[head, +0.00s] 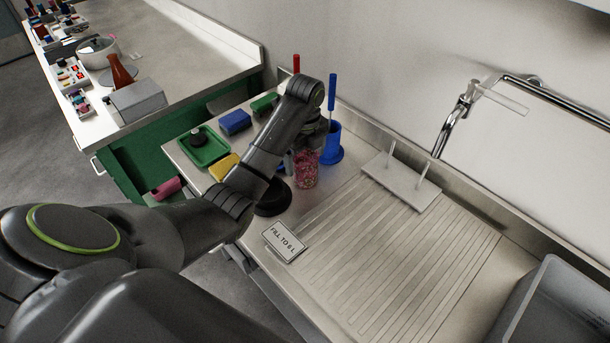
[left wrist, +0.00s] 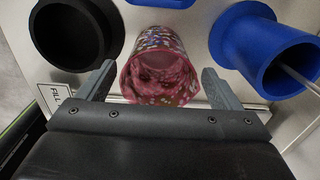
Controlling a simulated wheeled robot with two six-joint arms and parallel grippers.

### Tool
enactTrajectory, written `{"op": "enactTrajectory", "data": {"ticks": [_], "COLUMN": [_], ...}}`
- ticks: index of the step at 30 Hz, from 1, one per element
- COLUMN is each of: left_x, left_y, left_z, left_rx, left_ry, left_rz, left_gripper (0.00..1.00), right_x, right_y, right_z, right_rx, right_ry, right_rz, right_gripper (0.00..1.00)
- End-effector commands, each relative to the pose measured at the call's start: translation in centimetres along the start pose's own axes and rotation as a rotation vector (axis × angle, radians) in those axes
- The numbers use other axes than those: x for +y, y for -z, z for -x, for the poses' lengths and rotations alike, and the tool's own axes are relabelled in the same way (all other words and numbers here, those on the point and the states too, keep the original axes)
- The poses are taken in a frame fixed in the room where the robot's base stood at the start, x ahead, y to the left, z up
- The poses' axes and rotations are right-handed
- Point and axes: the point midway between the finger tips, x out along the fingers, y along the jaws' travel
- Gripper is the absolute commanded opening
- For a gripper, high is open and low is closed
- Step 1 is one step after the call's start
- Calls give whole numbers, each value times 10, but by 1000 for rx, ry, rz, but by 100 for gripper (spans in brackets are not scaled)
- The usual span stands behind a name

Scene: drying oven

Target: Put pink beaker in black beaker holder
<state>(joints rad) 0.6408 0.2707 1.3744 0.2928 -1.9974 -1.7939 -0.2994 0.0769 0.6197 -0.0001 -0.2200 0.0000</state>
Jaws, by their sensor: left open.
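The pink speckled beaker (head: 306,172) stands on the metal counter in the head view, below my left gripper. In the left wrist view the pink beaker (left wrist: 158,62) lies between the two spread fingers of my open left gripper (left wrist: 157,72), with visible gaps at its sides. The black beaker holder (head: 273,199) is left of and nearer than the beaker in the head view, partly behind my arm. It shows as a round, empty black cup (left wrist: 75,35) at upper left in the wrist view. My right gripper is not in view.
A blue holder (head: 332,148) with a blue-handled tool stands close right of the beaker. A green tray (head: 203,150), a yellow block (head: 223,167) and a "FILL TO 6 L" sign (head: 283,241) are nearby. The ribbed drainboard (head: 385,250) at right is mostly clear.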

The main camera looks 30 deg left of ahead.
Motion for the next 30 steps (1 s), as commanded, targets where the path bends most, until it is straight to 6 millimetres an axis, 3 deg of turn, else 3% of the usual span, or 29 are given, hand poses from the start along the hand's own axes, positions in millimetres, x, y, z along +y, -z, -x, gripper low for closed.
{"op": "enactTrajectory", "data": {"ticks": [3,10,23,30], "left_x": [2,2,1,1], "left_y": [1,0,0,0], "left_z": [-15,-17,-16,-16], "left_rx": [2,2,1,1], "left_ry": [-6,-4,-3,-3], "left_rz": [1,0,0,0], "left_gripper": [87,87,32,31], "right_x": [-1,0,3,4], "right_y": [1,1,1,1], "right_z": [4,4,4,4], "right_rx": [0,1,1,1], "right_ry": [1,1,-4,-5], "right_rz": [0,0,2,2], "right_gripper": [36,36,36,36]}}
